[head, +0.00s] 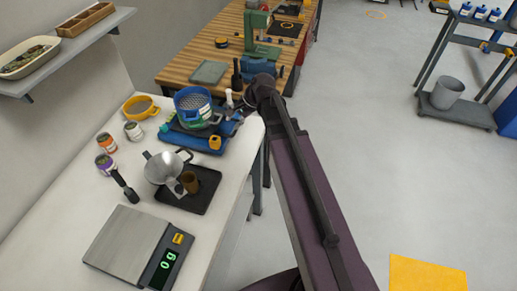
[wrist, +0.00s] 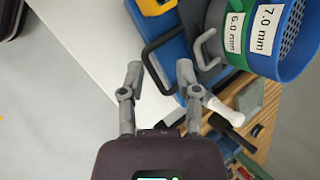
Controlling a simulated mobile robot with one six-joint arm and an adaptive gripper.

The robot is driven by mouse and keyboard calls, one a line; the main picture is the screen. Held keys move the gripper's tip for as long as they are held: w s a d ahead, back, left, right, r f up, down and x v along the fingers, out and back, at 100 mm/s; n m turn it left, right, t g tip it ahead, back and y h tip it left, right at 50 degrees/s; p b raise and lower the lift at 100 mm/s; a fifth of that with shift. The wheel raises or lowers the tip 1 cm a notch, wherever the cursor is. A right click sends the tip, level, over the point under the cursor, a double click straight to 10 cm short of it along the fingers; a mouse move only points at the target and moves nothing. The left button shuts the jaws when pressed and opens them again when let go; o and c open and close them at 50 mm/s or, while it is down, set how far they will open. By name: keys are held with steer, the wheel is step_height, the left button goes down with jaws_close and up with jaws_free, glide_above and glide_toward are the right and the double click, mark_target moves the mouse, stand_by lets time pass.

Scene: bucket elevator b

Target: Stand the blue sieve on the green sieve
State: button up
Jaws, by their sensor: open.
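The blue sieve (head: 193,101), a round mesh pan, sits on top of the green sieve (head: 208,129) on the bench. In the wrist view the blue sieve (wrist: 275,45), labelled 7.0 mm, rests against the green sieve (wrist: 238,50), labelled 6.0 mm. Their rims look close together and roughly in line; I cannot tell whether the blue one is fully seated. My gripper (wrist: 160,71) is open and empty, its fingertips apart from both sieves, just to their right in the head view.
The stack stands on a blue shaker base (head: 180,143) with black handles. A yellow sieve (head: 140,107) lies to its left. Jars, a black tray (head: 203,196) and a scale (head: 128,245) are nearer on the bench. A wooden workbench (head: 205,50) stands behind.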

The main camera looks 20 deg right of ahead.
steer(key=s+d+f+n+g+h, duration=0.1)
steer(key=s+d+n+h, duration=0.1)
steer(key=s+n, duration=0.3)
steer(key=s+d+f+n+g+h, duration=0.1)
steer(key=s+d+f+n+h, duration=0.1)
steer(key=s, duration=0.5)
steer(key=shift+s+d+n+h, duration=0.35)
steer(key=shift+d+n+h, duration=0.3)
steer(key=shift+n+h, duration=0.8)
